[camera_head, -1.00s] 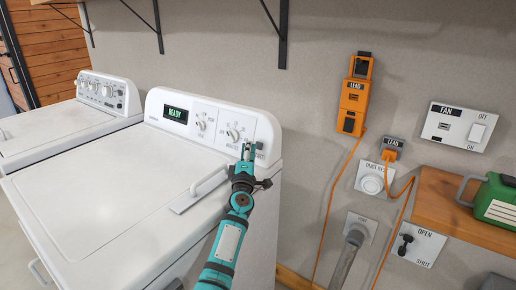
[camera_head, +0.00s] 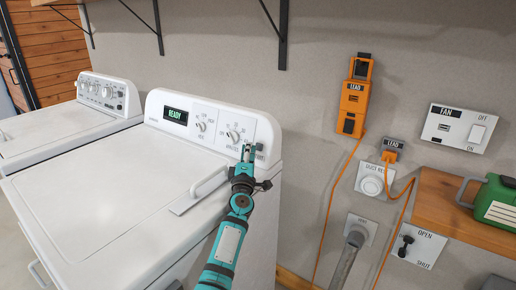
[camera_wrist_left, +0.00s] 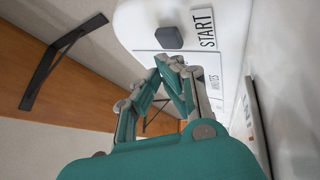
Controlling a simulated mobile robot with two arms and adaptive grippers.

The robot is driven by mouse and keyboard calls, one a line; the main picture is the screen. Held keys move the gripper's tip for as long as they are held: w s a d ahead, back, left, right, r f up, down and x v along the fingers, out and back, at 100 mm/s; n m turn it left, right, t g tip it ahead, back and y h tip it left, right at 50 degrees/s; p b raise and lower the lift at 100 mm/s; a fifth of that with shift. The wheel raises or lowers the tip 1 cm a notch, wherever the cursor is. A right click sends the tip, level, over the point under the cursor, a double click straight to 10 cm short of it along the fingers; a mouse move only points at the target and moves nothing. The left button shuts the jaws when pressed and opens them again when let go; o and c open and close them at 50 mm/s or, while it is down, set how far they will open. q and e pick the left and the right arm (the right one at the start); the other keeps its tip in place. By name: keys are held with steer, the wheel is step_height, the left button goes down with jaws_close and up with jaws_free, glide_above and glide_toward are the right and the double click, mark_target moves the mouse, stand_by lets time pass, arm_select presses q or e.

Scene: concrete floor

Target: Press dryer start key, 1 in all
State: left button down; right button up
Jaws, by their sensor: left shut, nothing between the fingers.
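The white dryer (camera_head: 110,205) stands in the middle-left of the head view, and its display (camera_head: 176,115) reads READY. In the left wrist view the start key (camera_wrist_left: 169,37) is a dark grey rounded square on the white panel, beside the START label (camera_wrist_left: 204,29). My left gripper (camera_head: 246,152) is shut and empty at the right end of the dryer's panel. In the wrist view its fingertips (camera_wrist_left: 170,62) point at the panel just below the key in the picture. I cannot tell whether they touch the panel. My right gripper is not in view.
Two knobs (camera_head: 234,135) sit left of my gripper on the panel. A lid handle (camera_head: 208,183) lies beside my arm. A second white machine (camera_head: 60,127) stands left. Orange lead boxes (camera_head: 353,97), a fan switch plate (camera_head: 458,126) and a wooden shelf (camera_head: 440,205) are on the wall.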

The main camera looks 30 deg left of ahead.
arm_select(q)
steer(key=shift+w+f+b, duration=0.15)
steer(key=shift+w+b, duration=0.15)
steer(key=shift+w, duration=0.1)
steer(key=shift+w+d+f+b, duration=0.1)
steer(key=shift+w+f+b, duration=0.05)
steer(key=shift+w+b, duration=0.4)
stand_by(0.9)
steer(key=shift+s, duration=0.1)
steer(key=shift+s+r+p, duration=0.25)
steer(key=shift+s+p, duration=0.3)
steer(key=shift+p, duration=0.25)
steer(key=shift+s, duration=0.3)
